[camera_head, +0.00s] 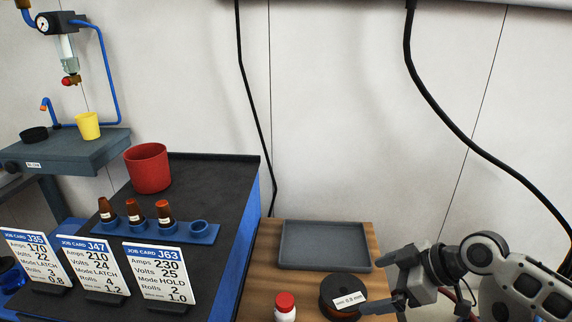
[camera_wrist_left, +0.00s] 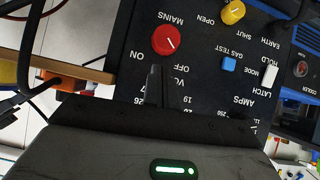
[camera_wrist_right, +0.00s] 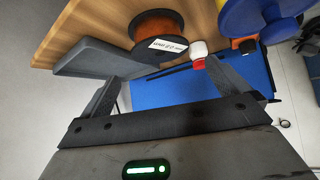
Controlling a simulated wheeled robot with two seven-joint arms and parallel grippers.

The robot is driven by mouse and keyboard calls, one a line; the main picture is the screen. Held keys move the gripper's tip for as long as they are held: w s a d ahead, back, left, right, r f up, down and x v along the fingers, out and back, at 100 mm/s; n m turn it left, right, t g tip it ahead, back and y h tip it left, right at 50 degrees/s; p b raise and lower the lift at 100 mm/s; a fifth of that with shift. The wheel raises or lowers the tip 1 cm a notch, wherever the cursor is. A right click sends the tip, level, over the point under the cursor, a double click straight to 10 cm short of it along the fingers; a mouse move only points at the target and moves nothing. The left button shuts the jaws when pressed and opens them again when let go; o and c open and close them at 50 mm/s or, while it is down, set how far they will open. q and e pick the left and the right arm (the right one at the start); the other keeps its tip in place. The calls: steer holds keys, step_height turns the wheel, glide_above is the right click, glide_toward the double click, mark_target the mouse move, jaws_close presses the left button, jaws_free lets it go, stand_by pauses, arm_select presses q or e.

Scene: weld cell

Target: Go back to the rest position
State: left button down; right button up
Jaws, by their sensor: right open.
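My right gripper (camera_head: 376,284) is at the lower right of the head view, beside the wire spool (camera_head: 338,298) with a white label. In the right wrist view its two fingers (camera_wrist_right: 162,70) stand wide apart with nothing between them; the orange-brown spool (camera_wrist_right: 158,28) lies beyond them. My left gripper is outside the head view. In the left wrist view its dark fingers (camera_wrist_left: 159,84) are together and hold nothing I can see. They are in front of a black control panel (camera_wrist_left: 200,75) with a red MAINS knob (camera_wrist_left: 166,40).
A grey tray (camera_head: 325,246) and a red-capped white bottle (camera_head: 285,308) are on the wooden table. At left, a dark bench holds a red cup (camera_head: 148,168), a blue rack (camera_head: 190,234) with brown bottles, and several job cards (camera_head: 160,270). A yellow cup (camera_head: 87,126) stands farther back.

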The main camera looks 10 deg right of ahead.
mark_target(337, 288)
steer(key=x, duration=1)
steer(key=shift+f, duration=0.15)
step_height(337, 288, up, 3)
steer(key=shift+d+f, duration=0.15)
steer(key=shift+f, duration=0.05)
steer(key=shift+r, duration=0.55)
steer(key=shift+s, duration=0.1)
